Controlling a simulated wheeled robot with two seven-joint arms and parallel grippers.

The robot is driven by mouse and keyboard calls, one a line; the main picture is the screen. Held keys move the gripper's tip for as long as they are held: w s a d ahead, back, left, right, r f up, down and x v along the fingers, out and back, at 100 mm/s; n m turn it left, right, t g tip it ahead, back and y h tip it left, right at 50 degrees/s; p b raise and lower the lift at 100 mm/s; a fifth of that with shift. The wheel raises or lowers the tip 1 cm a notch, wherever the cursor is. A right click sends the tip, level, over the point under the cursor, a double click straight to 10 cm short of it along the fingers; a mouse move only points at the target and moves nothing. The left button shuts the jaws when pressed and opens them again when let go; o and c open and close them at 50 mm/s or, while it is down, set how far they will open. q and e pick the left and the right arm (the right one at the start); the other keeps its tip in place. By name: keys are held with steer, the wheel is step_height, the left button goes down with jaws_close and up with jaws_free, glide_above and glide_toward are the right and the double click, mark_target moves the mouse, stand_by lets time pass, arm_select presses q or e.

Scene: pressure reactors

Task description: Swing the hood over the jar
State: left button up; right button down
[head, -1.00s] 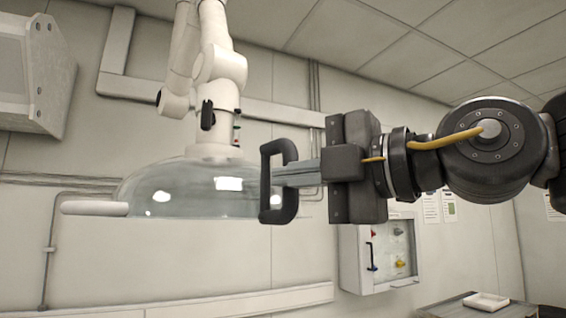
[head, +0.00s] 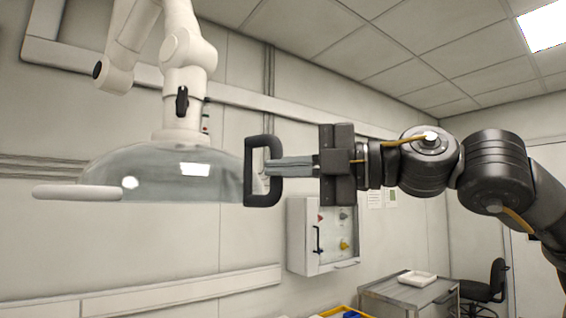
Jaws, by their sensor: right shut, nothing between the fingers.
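The hood (head: 155,168) is a clear dome hanging from a white jointed extraction arm (head: 184,60) at the left. A white bar (head: 77,192) sticks out at its left rim, and a black D-shaped handle (head: 249,172) stands at its right side. My right gripper (head: 270,167) reaches in from the right with its fingers closed together. Its fingertips are at the handle's opening, overlapping it in the picture; I cannot tell whether they touch it. The jar is not in view. My left gripper is not in view.
A wall cabinet (head: 301,235) with a clear front hangs behind, below my right gripper. A grey table (head: 405,297) with a white tray (head: 417,278) stands at the lower right, near a black chair (head: 492,283). A yellow-rimmed bin (head: 340,312) shows at the bottom edge.

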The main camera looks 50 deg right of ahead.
steer(key=shift+a+b, duration=0.5)
steer(key=shift+a, duration=1.7)
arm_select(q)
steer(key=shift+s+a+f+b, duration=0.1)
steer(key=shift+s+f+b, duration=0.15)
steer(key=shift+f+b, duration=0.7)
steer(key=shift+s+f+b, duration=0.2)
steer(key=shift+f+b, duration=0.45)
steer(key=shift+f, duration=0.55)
arm_select(e)
steer(key=v, duration=1)
steer(key=shift+s+d, duration=0.1)
